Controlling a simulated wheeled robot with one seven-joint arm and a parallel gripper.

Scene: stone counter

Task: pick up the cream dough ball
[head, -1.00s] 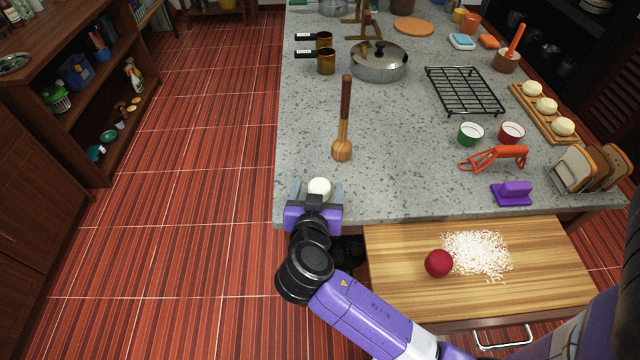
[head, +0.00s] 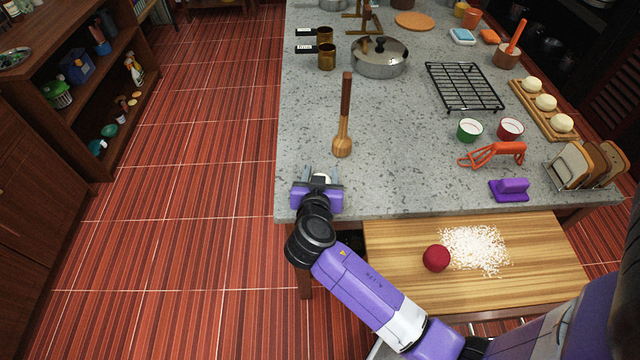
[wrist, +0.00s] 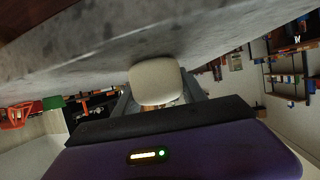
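The cream dough ball (wrist: 156,80) sits between the two fingers of my gripper (wrist: 158,96) in the wrist view, with a finger against each side. In the head view, my gripper (head: 321,178) is at the near left corner of the stone counter, and only a small pale top of the ball shows between the fingers. The gripper body hides the rest. The gripper looks shut on the ball. I cannot tell whether the ball touches the counter.
Three similar pale balls (head: 546,103) sit on a wooden tray at the right. A pulled-out board (head: 400,285) holds a red ball (head: 436,258) and white grains (head: 474,248). Counter between spoon and whisk is clear.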

